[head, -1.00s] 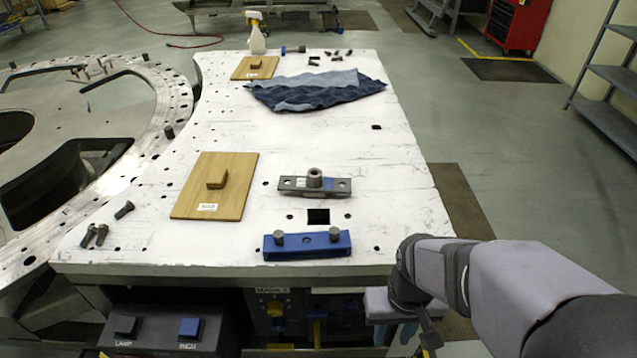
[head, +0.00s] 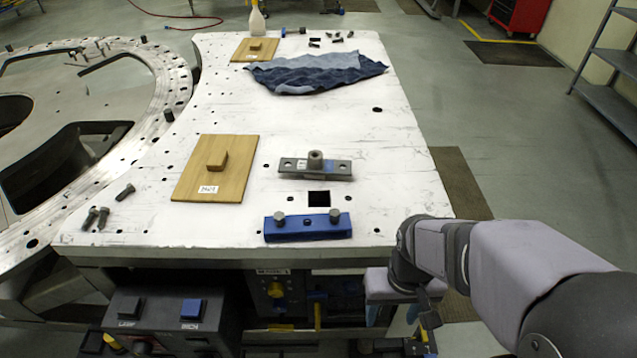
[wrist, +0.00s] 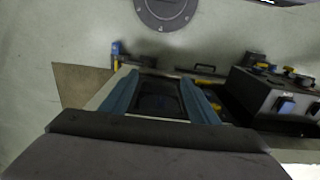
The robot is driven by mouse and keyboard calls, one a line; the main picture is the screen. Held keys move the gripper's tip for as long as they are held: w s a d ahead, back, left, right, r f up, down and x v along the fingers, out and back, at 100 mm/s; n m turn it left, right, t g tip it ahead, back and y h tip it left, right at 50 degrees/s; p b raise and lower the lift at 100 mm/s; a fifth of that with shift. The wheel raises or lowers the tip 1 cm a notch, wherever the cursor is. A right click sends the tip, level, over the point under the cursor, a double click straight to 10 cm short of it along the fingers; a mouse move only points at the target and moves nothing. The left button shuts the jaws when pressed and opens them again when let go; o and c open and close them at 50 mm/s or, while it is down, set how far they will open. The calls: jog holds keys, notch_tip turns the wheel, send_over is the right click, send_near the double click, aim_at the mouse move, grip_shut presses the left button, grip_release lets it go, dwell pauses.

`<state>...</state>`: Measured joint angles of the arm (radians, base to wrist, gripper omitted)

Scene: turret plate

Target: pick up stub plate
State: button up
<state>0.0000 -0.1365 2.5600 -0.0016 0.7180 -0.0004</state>
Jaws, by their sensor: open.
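The stub plate, a flat grey metal bar (head: 341,168) with a short round stub standing on its middle, lies on the white table behind a square hole. It has a hole near each end and a small blue mark. My gripper (head: 394,318) hangs low beyond the table's front edge, to the right of and well nearer than the plate, and is partly hidden by my wrist. In the wrist view my gripper (wrist: 160,98) shows two blue fingers spread apart with nothing between them. The stub plate is not in the wrist view.
A blue block (head: 308,231) with bolts lies in front of the plate. A wooden board (head: 190,183) is left of it; dark bolts (head: 90,218) lie at far left. A blue cloth (head: 320,72) lies behind. A control box (head: 165,312) stands below the table's front edge.

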jog(key=w+r, duration=0.2)
jog(key=w, duration=0.5)
jog(key=w+a+r+t+p, duration=0.1)
jog(key=w+r, duration=0.2)
jog(key=w, duration=0.4)
jog(key=w+a+r+t+h+p, duration=0.1)
jog(key=w+r, duration=0.2)
jog(key=w, duration=0.4)
jog(key=shift+m, duration=0.3)
jog(key=w+a+r+m+t+p, duration=0.1)
jog(key=w+a+r, duration=0.2)
jog(key=w+a, duration=0.35)
jog(key=m+t+p, duration=0.1)
jog(key=m, duration=0.1)
send_near(315, 153)
jog(key=f, duration=0.1)
jog(key=shift+s+p+x, duration=0.2)
jog(key=shift+p+x, duration=0.9)
jog(key=shift+x, duration=0.75)
jog(key=shift+s+p+x, duration=0.2)
jog(key=shift+p+x, duration=0.85)
jog(key=shift+x, duration=0.8)
jog(key=shift+f, duration=0.15)
jog(key=shift+c, duration=0.2)
grip_shut()
